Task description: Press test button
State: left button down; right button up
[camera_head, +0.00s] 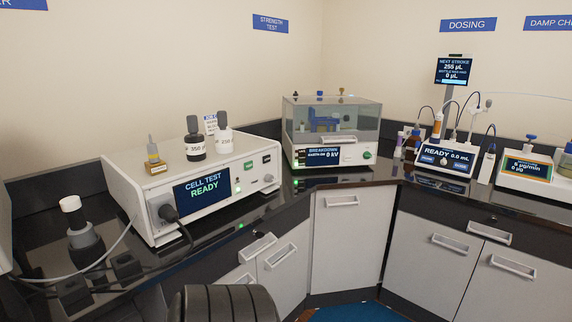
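The white cell test unit (196,184) stands on the dark counter at left; its screen (201,188) reads "CELL TEST READY". A small green button or label (249,165) and a dark one (266,158) are on its front, right of the screen. The breakdown tester (332,134) with a clear cover stands in the corner; its screen (325,155) reads "BREAKDOWN" and 0 kV, with a round green button (367,155) to the right. The small lettering is unreadable, so I cannot tell which is the test button. Neither of my grippers is in view.
Bottles (195,139) and a small vial stand on the cell test unit. A dark plug and cable (169,213) are at its front. The dosing unit (440,160) and another instrument (532,172) stand at right. A dark ribbed object (225,303) is at the bottom.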

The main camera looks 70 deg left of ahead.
aim_at(248, 166)
jog(key=u, duration=0.2)
jog(key=i, duration=0.95)
jog(key=u, duration=1.3)
jog(key=i, duration=0.65)
jog(key=u, duration=0.65)
